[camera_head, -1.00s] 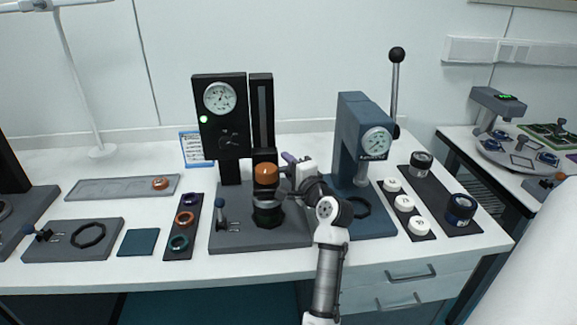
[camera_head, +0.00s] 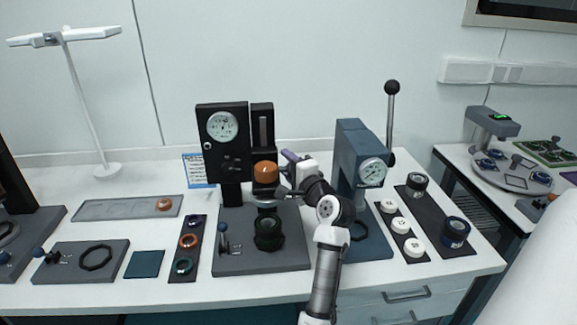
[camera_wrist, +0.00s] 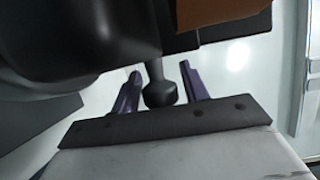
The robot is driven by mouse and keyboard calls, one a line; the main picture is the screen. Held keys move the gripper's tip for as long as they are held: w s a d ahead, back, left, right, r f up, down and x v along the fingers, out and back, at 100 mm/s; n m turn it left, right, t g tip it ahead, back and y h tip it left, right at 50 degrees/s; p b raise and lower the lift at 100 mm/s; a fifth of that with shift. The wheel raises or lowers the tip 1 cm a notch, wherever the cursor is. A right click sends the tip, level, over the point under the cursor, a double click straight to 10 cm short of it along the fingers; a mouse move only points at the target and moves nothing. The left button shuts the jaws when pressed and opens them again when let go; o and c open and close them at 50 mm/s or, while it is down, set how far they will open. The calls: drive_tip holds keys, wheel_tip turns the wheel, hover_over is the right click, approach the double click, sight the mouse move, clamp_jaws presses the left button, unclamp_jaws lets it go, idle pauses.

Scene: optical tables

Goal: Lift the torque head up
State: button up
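The torque head, with an orange-copper cap (camera_head: 265,172) and a grey disc beneath, is on the column of the black torque tester (camera_head: 222,160). It is clear above a dark cylinder (camera_head: 268,232) on the tester's base plate. My gripper (camera_head: 289,168) is at the head's right side. In the wrist view my two purple fingers (camera_wrist: 160,85) are apart, one on each side of a black ball knob (camera_wrist: 160,95) on a short stem. Narrow gaps show between knob and fingers. The dark body of the head (camera_wrist: 80,35) fills the upper left there. Contact elsewhere is hidden.
A blue-grey press (camera_head: 357,150) with an upright lever stands close right of my arm. A strip of coloured rings (camera_head: 188,250) lies left of the tester. White round pieces (camera_head: 401,225) and dark cylinders (camera_head: 455,230) stand on strips at the right.

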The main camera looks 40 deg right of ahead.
drive_tip(key=shift+o, duration=0.4)
drive_tip(key=shift+s+f, duration=0.1)
drive_tip(key=shift+s, duration=0.25)
drive_tip(key=s+a+b, duration=0.2)
drive_tip(key=s+b, duration=0.2)
drive_tip(key=s, duration=0.9)
drive_tip(key=shift+a, duration=0.1)
